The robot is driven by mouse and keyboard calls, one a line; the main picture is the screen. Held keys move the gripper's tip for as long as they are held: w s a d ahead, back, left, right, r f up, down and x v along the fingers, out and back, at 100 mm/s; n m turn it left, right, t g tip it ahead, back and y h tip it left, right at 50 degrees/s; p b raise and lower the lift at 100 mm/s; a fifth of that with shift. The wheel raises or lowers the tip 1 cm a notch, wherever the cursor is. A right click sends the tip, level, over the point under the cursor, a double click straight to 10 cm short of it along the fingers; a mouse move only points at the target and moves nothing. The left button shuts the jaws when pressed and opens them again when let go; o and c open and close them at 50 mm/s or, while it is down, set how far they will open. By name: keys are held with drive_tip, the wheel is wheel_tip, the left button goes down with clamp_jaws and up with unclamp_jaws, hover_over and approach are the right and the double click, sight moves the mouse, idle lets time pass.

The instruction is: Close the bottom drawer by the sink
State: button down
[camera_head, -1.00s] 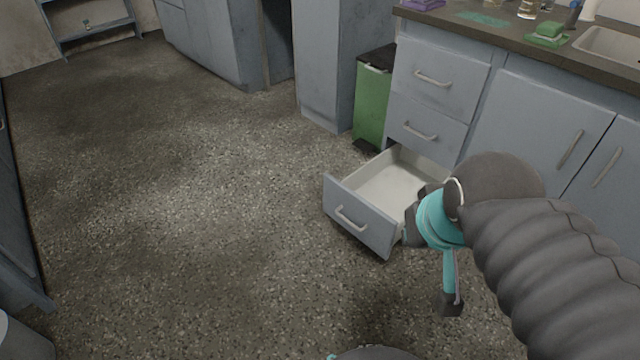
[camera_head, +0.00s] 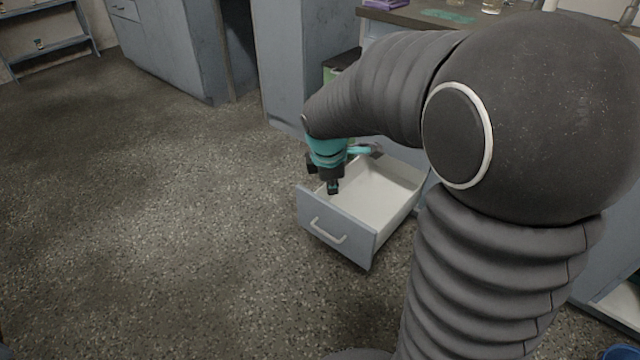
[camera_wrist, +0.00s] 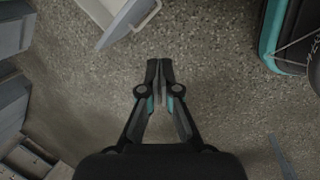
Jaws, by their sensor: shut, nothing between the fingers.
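The bottom drawer (camera_head: 336,232) stands pulled out, its grey-blue front and bar handle facing the open floor. Its pale interior looks empty where visible. The drawer (camera_wrist: 112,30) and its handle also show at the top of the wrist view. My gripper (camera_head: 333,188) points down and overlaps the drawer's left front part in the head view. In the wrist view my gripper (camera_wrist: 160,66) is shut and empty, with floor beyond its fingertips, apart from the drawer front. My arm hides the drawers above and most of the sink cabinets.
A green bin (camera_head: 333,74) stands left of the drawer, mostly hidden. The counter (camera_head: 420,16) holds a purple item (camera_head: 386,4) and a glass (camera_head: 491,6). Speckled floor (camera_head: 150,230) is clear in front and left. A blue object (camera_head: 621,353) shows at the lower right.

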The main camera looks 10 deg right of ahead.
drive_tip(key=w+d+f+n+b, duration=0.1)
drive_tip(key=w+f+n, duration=0.1)
drive_tip(key=w+f, duration=0.2)
drive_tip(key=w+d+f+n+b, duration=0.1)
drive_tip(key=w+d+f+n, duration=0.1)
drive_tip(key=f, duration=0.9)
drive_tip(key=w+d+f+n+g+b, duration=0.1)
drive_tip(key=w+f+n, duration=0.3)
drive_tip(key=f, duration=0.4)
drive_tip(key=shift+w+d+f+h+b, duration=0.25)
drive_tip(key=shift+w+d+h+b, duration=0.05)
drive_tip(key=shift+w, duration=0.6)
